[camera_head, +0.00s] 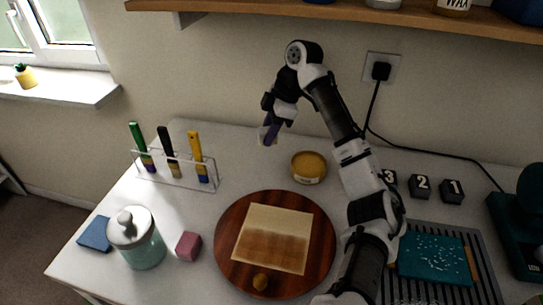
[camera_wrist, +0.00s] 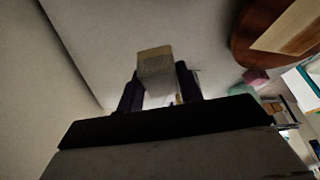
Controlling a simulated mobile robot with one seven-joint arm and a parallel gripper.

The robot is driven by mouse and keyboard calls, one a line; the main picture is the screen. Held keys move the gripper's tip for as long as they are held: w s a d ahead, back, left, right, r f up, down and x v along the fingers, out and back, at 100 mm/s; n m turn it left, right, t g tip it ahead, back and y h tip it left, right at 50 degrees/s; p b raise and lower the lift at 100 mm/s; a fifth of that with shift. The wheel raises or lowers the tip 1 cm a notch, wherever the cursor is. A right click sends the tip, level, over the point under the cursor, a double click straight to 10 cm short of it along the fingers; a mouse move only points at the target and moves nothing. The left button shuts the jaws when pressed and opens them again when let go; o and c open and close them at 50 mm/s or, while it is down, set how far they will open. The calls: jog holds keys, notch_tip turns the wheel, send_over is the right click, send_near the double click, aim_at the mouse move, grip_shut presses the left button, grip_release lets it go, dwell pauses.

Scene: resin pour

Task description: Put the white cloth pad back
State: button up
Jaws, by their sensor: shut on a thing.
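My gripper (camera_head: 268,134) hangs above the back of the white table, left of the yellow round tin. In the wrist view my gripper (camera_wrist: 160,88) is shut on a small pale block, which looks like the white cloth pad (camera_wrist: 156,72). The pad has a tan upper part and a greyish-white lower part, and sits between the two dark fingers. The pad is clear of the table.
The yellow tin (camera_head: 309,169) stands behind a round wooden board (camera_head: 226,246) bearing a half-stained panel (camera_head: 273,237). A clear rack (camera_head: 172,180) holds three brushes. A lidded jar (camera_head: 137,244), blue pad (camera_head: 96,235), pink block (camera_head: 188,246) and ribbed tray (camera_head: 489,270) stand nearer.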

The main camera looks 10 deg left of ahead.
aim_at(264, 164)
jog(key=shift+f+p, duration=0.75)
jog(key=shift+f, duration=3.15)
jog(key=shift+f, duration=0.1)
jog(key=o, duration=0.9)
jog(key=b+v, duration=0.2)
jog(key=v, duration=1)
